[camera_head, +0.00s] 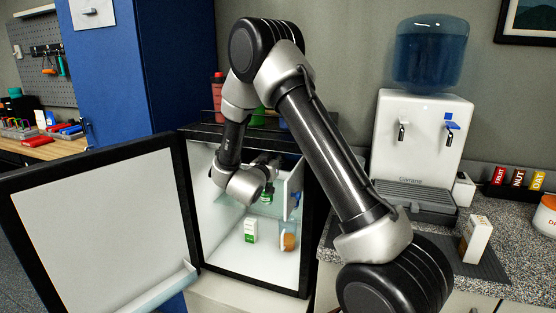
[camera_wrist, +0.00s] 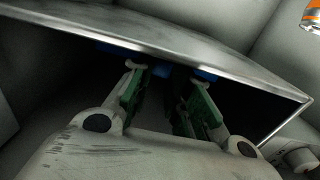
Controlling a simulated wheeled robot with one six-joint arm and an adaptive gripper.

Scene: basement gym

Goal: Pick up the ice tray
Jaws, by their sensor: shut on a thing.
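The blue ice tray (camera_wrist: 205,75) shows only as small patches in the wrist view, under the metal edge of a compartment inside the fridge; most of it is hidden in shadow. My gripper (camera_wrist: 168,82) reaches under that edge with its green-padded fingers shut on the near part of the tray. In the head view, my gripper (camera_head: 268,190) is inside the open mini fridge, in front of the compartment on the right. A bit of blue (camera_head: 294,199) shows just right of it; I cannot tell there how much of it is the tray.
The fridge door (camera_head: 95,225) stands wide open to the left. A white-green carton (camera_head: 250,231) and an orange-brown container (camera_head: 289,242) stand lower in the fridge. A water dispenser (camera_head: 415,145) and a small carton (camera_head: 476,240) are on the counter at right.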

